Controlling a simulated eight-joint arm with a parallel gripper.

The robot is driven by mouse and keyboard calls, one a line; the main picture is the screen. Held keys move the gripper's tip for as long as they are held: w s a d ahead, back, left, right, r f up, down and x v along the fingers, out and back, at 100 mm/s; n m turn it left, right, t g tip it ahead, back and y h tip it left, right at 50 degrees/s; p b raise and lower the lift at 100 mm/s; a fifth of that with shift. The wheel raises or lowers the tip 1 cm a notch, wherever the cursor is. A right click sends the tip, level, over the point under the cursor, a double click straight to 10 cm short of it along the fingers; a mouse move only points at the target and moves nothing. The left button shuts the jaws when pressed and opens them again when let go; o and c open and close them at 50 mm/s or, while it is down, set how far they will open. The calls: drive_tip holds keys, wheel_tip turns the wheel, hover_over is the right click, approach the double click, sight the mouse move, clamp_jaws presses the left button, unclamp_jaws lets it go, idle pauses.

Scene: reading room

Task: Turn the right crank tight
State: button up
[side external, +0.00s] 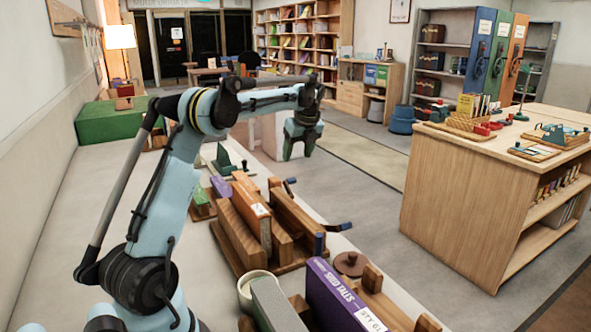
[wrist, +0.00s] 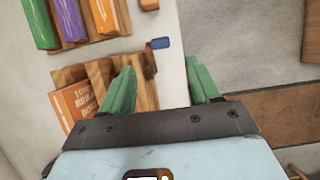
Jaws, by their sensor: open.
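My gripper (side external: 300,148) hangs in the air above the far part of the long bench's right edge, its green fingers apart and empty. In the wrist view the open gripper (wrist: 160,88) spans the bench edge. Ahead of its fingertips is a crank with a blue handle (wrist: 161,43) and a brown wooden part; nothing touches it. In the side view, a blue-handled crank (side external: 340,227) sticks out from a wooden press (side external: 296,222), and another blue-tipped handle (side external: 290,180) lies farther back. I cannot tell which one is the right crank.
A purple book (side external: 345,295) and a round wooden knob (side external: 350,262) are at the near end. An orange book (wrist: 75,102) leans among wooden blocks, left of my fingers. A wooden counter (side external: 450,190) stands across the aisle. The floor between is clear.

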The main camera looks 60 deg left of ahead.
sight(292, 178)
drive_tip(key=x, duration=1)
drive_tip(key=shift+w+d, duration=0.15)
clamp_jaws()
